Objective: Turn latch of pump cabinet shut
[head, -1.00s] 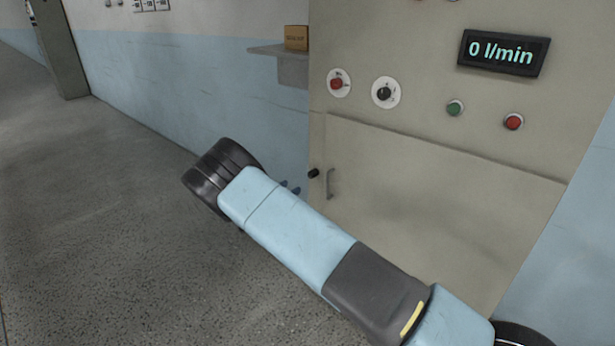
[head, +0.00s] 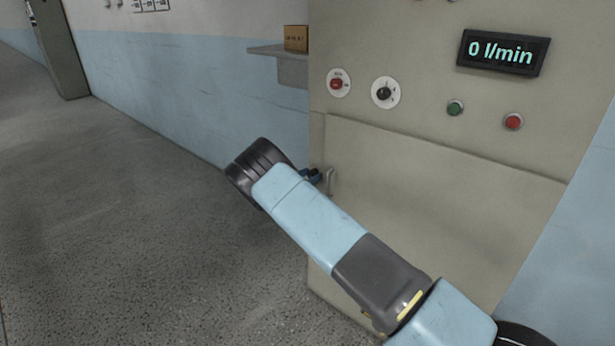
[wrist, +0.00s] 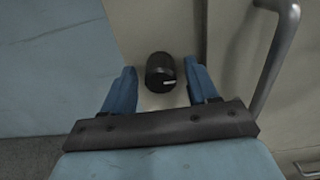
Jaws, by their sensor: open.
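The pump cabinet (head: 420,220) is beige and its door is flush with the front as far as I see. The mark lies roughly level there. My gripper (wrist: 163,90) is open, with one blue finger on each side of the latch and a gap on both sides. In the head view my gripper (head: 312,175) is at the door's left edge, and my arm partly hides it and the latch.
A metal door handle (wrist: 275,60) stands just right of my gripper. Above the door are a red switch (head: 338,83), a black dial (head: 385,93), a green button (head: 455,108) and a red button (head: 513,121). A display (head: 503,52) reads 0 l/min. The floor at left is clear.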

